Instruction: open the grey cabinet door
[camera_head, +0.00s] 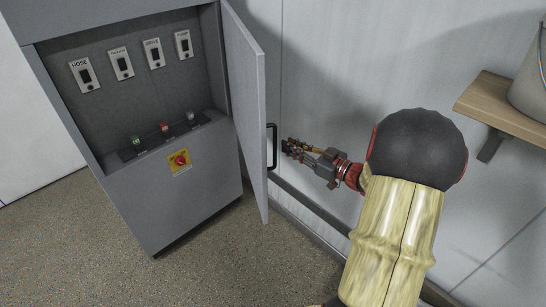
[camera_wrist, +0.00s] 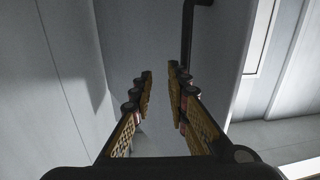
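The grey cabinet (camera_head: 205,190) stands at the left of the head view. Its door (camera_head: 243,110) is swung wide open on the right side, with the inside exposed. A black bar handle (camera_head: 272,147) is on the door's outer face. My gripper (camera_head: 287,147) is just right of the handle, with its fingers pointing at it. In the wrist view, my gripper (camera_wrist: 160,74) has its fingers apart with nothing seen between them. The handle (camera_wrist: 187,35) lies beyond the right fingertip, on the door (camera_wrist: 215,65). The fingers do not appear to hold it.
A wooden shelf (camera_head: 505,108) with a bucket (camera_head: 530,80) is at the right. The pale wall (camera_head: 325,90) is close behind my gripper.

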